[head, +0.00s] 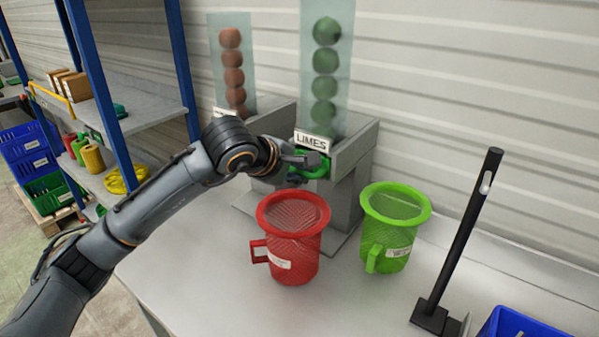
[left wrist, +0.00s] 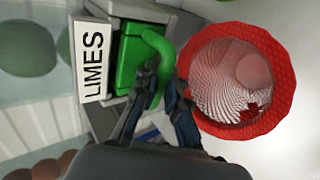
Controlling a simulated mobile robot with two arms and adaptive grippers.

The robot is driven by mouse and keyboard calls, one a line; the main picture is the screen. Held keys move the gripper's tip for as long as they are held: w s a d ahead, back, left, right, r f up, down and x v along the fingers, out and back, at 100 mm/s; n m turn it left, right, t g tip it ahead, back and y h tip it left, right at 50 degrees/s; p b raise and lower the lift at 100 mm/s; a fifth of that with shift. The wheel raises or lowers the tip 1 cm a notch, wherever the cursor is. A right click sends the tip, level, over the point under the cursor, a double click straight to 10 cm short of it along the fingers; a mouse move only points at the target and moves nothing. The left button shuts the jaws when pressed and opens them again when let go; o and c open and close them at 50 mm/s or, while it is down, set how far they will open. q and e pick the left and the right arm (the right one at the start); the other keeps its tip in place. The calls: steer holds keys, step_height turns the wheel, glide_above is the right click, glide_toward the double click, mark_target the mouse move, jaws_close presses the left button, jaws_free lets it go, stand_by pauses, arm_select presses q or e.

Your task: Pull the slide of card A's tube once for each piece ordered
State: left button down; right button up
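The tall clear tube of limes (head: 325,75) holds a column of several green balls above a grey housing. Its sign (head: 312,141) reads LIMES and also shows in the left wrist view (left wrist: 92,60). A green slide with a looped handle (head: 318,170) sticks out below the sign; the handle also shows in the left wrist view (left wrist: 160,45). My left gripper (head: 300,170) is at this handle, its two fingers (left wrist: 161,88) closed around the handle's end. A second tube (head: 231,70) holds brownish-orange balls; its sign is mostly hidden by my arm. Card A is not visible. My right gripper is not in view.
A red mesh basket (head: 293,240) stands below and in front of the limes slide. A green basket (head: 392,235) stands right of it. A black post (head: 460,240) and a blue bin (head: 520,325) are further right. A blue-framed shelf (head: 145,118) stands left.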

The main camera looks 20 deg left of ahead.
arm_select(q)
steer(key=shift+s, duration=0.1)
steer(key=s+a+b, duration=0.3)
steer(key=s+b, duration=0.1)
steer(key=s, duration=0.5)
steer(key=shift+s+a, duration=0.35)
steer(key=shift+s, duration=0.05)
stand_by(0.4)
steer(key=shift+w+r, duration=0.1)
stand_by(0.4)
